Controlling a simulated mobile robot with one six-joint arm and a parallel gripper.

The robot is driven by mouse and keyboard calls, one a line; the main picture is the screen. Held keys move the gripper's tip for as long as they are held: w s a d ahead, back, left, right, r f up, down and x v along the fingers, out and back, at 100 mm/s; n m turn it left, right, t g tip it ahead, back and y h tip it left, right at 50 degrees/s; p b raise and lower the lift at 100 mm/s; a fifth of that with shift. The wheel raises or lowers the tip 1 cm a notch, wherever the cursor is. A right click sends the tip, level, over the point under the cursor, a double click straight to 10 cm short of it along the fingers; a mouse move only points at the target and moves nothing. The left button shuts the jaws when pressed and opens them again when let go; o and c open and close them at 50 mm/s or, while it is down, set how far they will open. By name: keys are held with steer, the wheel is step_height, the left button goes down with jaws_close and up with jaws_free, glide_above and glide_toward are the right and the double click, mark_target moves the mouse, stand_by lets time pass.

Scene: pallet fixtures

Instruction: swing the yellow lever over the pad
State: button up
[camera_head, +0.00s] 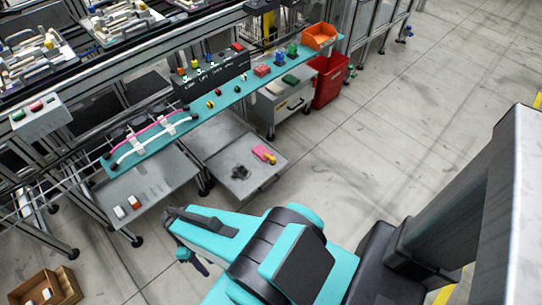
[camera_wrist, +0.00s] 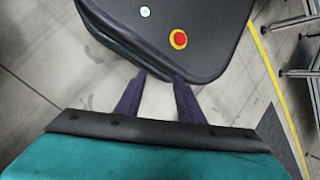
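A small yellow piece (camera_head: 270,158) shows in the head view on the grey low tray (camera_head: 235,189), right against a pink piece (camera_head: 260,151). The yellow piece looks like the lever, but it is too small to tell its pivot or exact angle. A dark grey part (camera_head: 241,172) lies to its left on the same tray; I cannot tell which part is the pad. My gripper (camera_head: 192,262) is well below and left of the tray in the head view. In the wrist view my gripper (camera_wrist: 158,88) has its two dark fingers apart, with nothing between them. The lever is not in the wrist view.
A teal shelf (camera_head: 150,150) with a pink and a white tube runs above the low trays. Another grey tray (camera_head: 160,190) is left of the lever's tray. A red bin (camera_head: 330,80) stands at the back; a brown box (camera_head: 42,290) is at lower left. The floor at right is clear.

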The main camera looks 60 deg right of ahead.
steer(key=w+d+f+t+y+b, duration=0.3)
steer(key=w+d+b, duration=0.6)
steer(key=w, duration=0.7)
steer(key=w+d+t+b, duration=0.25)
steer(key=w+d, duration=0.25)
steer(key=d, duration=0.6)
step_height(320, 180, up, 4)
steer(key=m+t+h+b, duration=0.2)
steer(key=m+t+b, duration=0.25)
steer(key=b, duration=1.15)
glide_above(269, 158)
steer(key=w+a, duration=0.3)
steer(key=a, duration=0.2)
steer(key=s+d+m+h+b, duration=0.1)
steer(key=s+d+m+b, duration=0.1)
steer(key=s+d, duration=0.5)
steer(key=shift+s+d+b, duration=0.4)
steer(key=shift+s+b, duration=0.35)
steer(key=shift+s, duration=0.4)
steer(key=b+x, duration=0.2)
steer(key=x, duration=0.2)
steer(key=b+x, duration=0.1)
steer(key=x, duration=0.4)
steer(key=b+x, duration=0.2)
steer(key=x, duration=0.2)
steer(key=shift+w+d+f+b, duration=0.2)
steer(key=shift+w+b, duration=0.1)
steer(key=shift+w, duration=0.15)
